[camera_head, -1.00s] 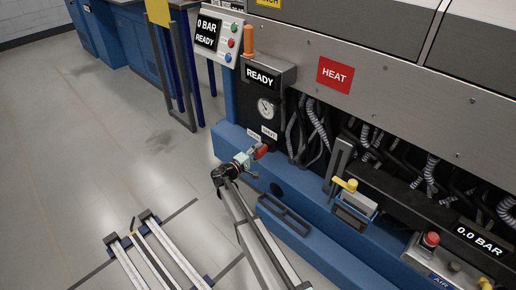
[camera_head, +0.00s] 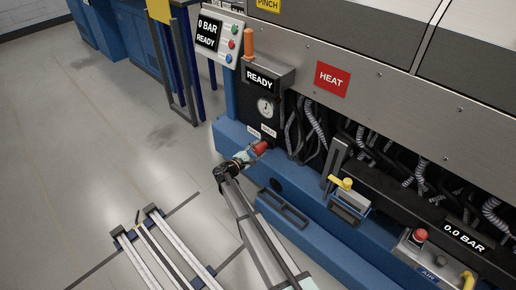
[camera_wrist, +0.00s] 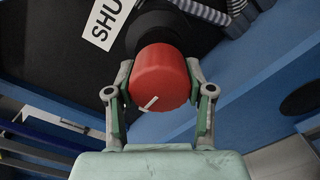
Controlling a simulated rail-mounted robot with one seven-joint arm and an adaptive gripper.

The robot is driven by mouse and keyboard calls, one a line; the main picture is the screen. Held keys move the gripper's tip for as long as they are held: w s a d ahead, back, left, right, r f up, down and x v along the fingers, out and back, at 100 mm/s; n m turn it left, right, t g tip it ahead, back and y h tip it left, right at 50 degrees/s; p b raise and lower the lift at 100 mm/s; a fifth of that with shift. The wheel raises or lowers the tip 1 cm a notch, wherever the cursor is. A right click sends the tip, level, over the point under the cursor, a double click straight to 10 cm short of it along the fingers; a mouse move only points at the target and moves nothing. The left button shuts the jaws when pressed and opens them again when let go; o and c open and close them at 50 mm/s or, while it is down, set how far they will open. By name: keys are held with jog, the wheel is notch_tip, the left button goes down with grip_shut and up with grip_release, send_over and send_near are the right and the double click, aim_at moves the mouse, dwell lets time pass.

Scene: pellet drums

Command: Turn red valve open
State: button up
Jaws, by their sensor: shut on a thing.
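The red valve knob (camera_head: 260,147) sits low on the dark panel of the blue machine, just below two small white labels (camera_head: 268,131). In the wrist view the red knob (camera_wrist: 160,78) fills the space between my fingers and carries a short white mark on its face. My gripper (camera_head: 248,155) reaches it from the lower left. In the wrist view my gripper (camera_wrist: 160,100) has one finger on each side of the knob, shut on it. A white label (camera_wrist: 107,20) reading "SHU" is partly cut off at the top.
A pressure gauge (camera_head: 265,107) and a "READY" display (camera_head: 262,80) are above the valve. A yellow handle (camera_head: 341,183) and a red button (camera_head: 420,236) by a "0.0 BAR" display (camera_head: 466,238) are to the right. Loose hoses hang behind. The floor at left is mostly clear.

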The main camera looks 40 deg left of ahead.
jog(key=shift+w, duration=0.15)
jog(key=o, duration=1.2)
jog(key=shift+c, duration=0.2)
jog(key=s, duration=1.2)
jog(key=shift+a, duration=0.4)
